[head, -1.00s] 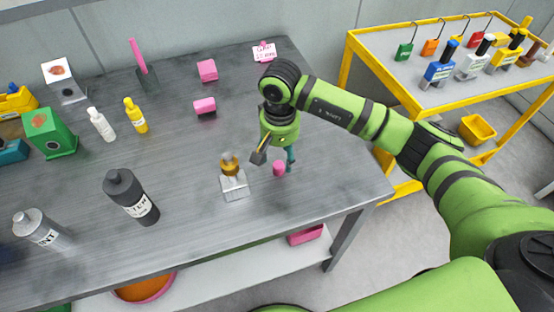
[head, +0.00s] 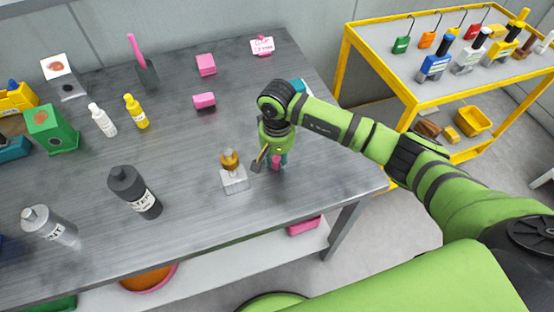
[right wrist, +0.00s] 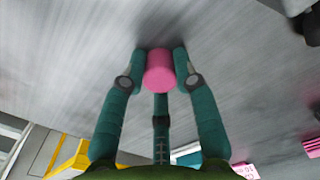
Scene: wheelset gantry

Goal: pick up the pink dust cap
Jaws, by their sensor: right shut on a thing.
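The pink dust cap (right wrist: 159,70) is a short cylinder between the two teal fingers of my right gripper (right wrist: 159,78) in the right wrist view. The fingers press on it from both sides. In the head view the pink dust cap (head: 276,164) shows partly behind the fingers, low over the right part of the grey table (head: 215,225). I cannot tell whether it touches the tabletop. My left gripper is not in view.
A clear bottle with an amber top (head: 234,176) stands close left of my right gripper. Two pink blocks (head: 206,64) (head: 204,100) lie farther back. A dark bottle (head: 135,192) and a silver bottle (head: 49,226) stand at the left. A yellow-framed table (head: 420,92) is at the right.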

